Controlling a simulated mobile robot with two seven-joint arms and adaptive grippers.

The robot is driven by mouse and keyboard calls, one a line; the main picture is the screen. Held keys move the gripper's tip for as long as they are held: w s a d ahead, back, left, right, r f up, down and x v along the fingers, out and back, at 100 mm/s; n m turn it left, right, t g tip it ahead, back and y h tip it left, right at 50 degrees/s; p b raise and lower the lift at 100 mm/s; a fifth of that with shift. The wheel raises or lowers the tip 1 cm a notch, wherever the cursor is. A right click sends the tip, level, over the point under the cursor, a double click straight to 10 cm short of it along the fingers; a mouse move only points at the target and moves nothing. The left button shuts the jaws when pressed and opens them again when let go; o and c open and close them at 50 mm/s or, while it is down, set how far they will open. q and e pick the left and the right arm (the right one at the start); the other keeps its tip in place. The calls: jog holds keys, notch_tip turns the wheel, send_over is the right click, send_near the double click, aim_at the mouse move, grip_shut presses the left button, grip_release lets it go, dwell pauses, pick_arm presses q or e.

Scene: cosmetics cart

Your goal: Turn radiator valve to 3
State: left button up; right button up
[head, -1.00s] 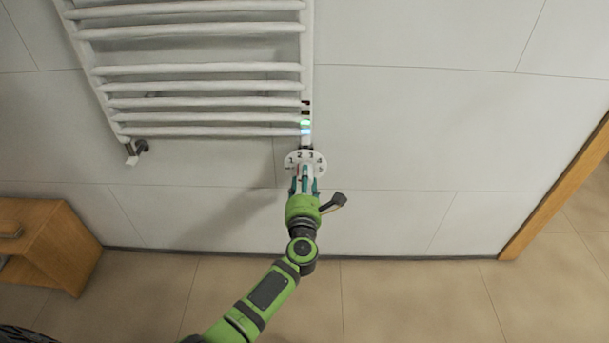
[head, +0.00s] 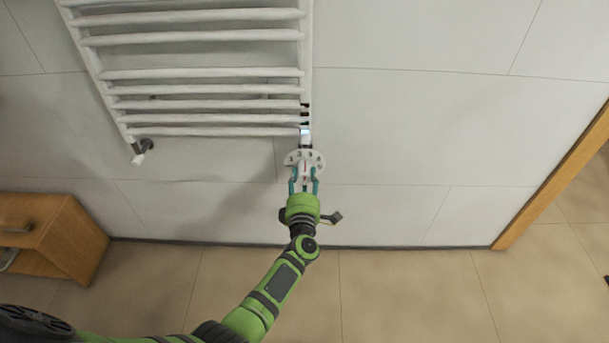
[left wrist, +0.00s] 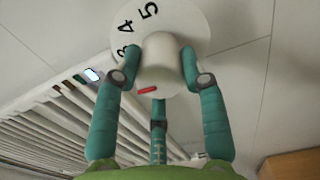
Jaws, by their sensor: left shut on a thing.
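The radiator valve has a white round dial (head: 292,156) below the radiator's lower right corner. Black numbers run along the dial's edge. In the left wrist view the dial (left wrist: 186,22) shows 4 and 5 clearly, with a 3 partly hidden by a finger. The white knob (left wrist: 160,62) stands out from its middle, with a red mark near its lower left side. My left gripper (head: 304,183) is shut on the knob from below, its teal fingers around it. In the left wrist view the gripper (left wrist: 160,72) has fingers touching both knob sides. My right gripper is not in view.
The white towel radiator (head: 205,104) hangs on the wall above the valve. Small indicators, one lit pale blue, sit on its right post. A wooden cabinet (head: 75,240) stands at lower left; a wooden door frame (head: 550,185) is at right. The wall beside the valve is clear.

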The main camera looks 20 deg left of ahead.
pick_arm(q)
jog(key=m, duration=0.2)
jog(key=m+p, duration=0.1)
jog(key=shift+s+a+f, duration=0.15)
jog(key=shift+a+f, duration=0.05)
jog(key=shift+a, duration=0.05)
jog(key=shift+a+m, duration=0.1)
jog(key=shift+m, duration=0.4)
jog(key=o, duration=1.1)
jog(key=shift+r, duration=0.1)
jog(key=shift+o, duration=0.2)
jog(key=shift+d+r, duration=0.1)
jog(key=shift+d, duration=0.1)
jog(key=v, duration=0.8)
